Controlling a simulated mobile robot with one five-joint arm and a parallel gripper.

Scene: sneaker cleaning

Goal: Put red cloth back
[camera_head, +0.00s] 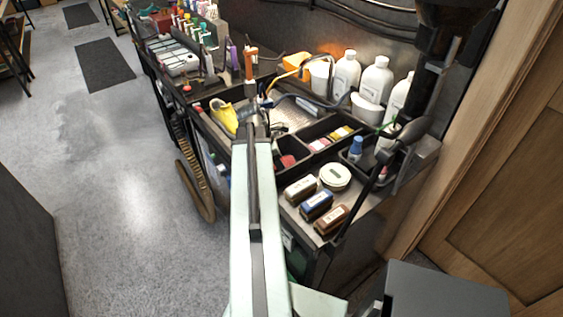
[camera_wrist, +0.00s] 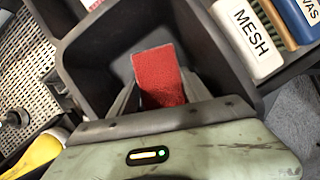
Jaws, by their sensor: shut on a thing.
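The red cloth (camera_wrist: 160,78) stands up between the two fingers of my gripper (camera_wrist: 157,88) in the wrist view. My gripper is shut on it. The cloth and the fingers are over or within a dark open compartment (camera_wrist: 88,62) with raised walls. I cannot tell whether the cloth touches the compartment floor. In the head view the red cloth (camera_head: 287,161) shows as a small red patch just right of my arm, at the dark tray. My arm hides most of the gripper there.
Brushes labelled by material, one reading MESH (camera_wrist: 246,38), lie right of the compartment. A round white tin (camera_head: 335,177) and white bottles (camera_head: 376,77) crowd the bench.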

